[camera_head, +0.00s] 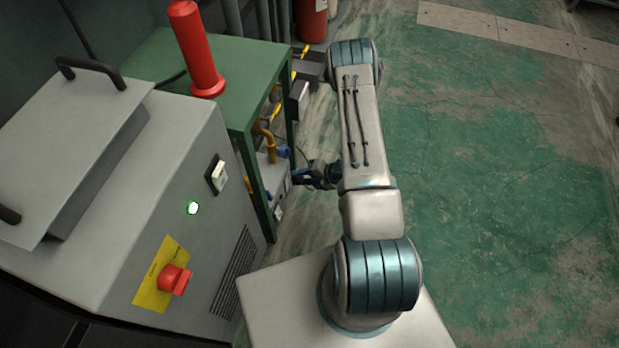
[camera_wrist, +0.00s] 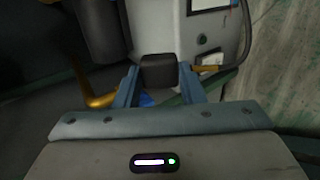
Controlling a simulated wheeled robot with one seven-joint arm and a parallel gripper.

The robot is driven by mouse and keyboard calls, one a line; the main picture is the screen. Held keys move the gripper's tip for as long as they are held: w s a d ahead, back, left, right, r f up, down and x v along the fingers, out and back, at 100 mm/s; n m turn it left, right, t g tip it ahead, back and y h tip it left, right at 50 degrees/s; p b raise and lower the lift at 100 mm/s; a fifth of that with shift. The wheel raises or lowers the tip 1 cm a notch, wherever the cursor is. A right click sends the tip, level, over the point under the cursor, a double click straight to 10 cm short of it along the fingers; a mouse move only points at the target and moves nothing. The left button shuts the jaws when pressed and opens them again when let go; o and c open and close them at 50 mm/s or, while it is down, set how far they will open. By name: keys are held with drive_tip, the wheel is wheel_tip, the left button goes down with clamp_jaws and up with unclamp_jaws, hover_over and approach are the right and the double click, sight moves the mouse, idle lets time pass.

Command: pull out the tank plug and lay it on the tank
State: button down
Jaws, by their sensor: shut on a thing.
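My gripper (camera_head: 314,177) reaches in low at the right side of the green table, and its tips are small and dark in the head view. In the wrist view my gripper (camera_wrist: 159,76) has its two blue-grey fingers closed on the sides of a dark, square-ended block, which looks like the tank plug (camera_wrist: 158,66). I cannot tell whether the plug is seated or free, as its far side is hidden. A pale grey box-shaped unit (camera_wrist: 204,38), possibly the tank, stands just beyond it. A dark cylinder (camera_wrist: 97,28) is left of that.
The green table (camera_head: 158,58) carries a red cylinder (camera_head: 196,50). Yellow pipes (camera_head: 268,142) and a blue part (camera_head: 283,152) are beside its legs. A grey cabinet (camera_head: 190,145) with a red button (camera_head: 174,279) stands at left. The floor at right (camera_head: 500,150) is clear.

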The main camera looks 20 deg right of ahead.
drive_tip(key=shift+w+a+f+b, duration=0.6)
drive_tip(key=shift+w+a, duration=0.85)
drive_tip(key=shift+a, duration=0.55)
drive_tip(key=shift+w+a+f+b, duration=0.35)
drive_tip(key=shift+w+a+b, duration=0.4)
drive_tip(key=shift+w+a, duration=1)
drive_tip(key=shift+w+a+f+b, duration=0.6)
drive_tip(key=shift+w+a, duration=0.55)
drive_tip(key=shift+a, duration=1.1)
drive_tip(key=shift+r, duration=0.1)
drive_tip(key=c, duration=0.9)
unclamp_jaws()
drive_tip(key=shift+o, duration=0.2)
drive_tip(key=p+v, duration=0.4)
drive_tip(key=v, duration=1)
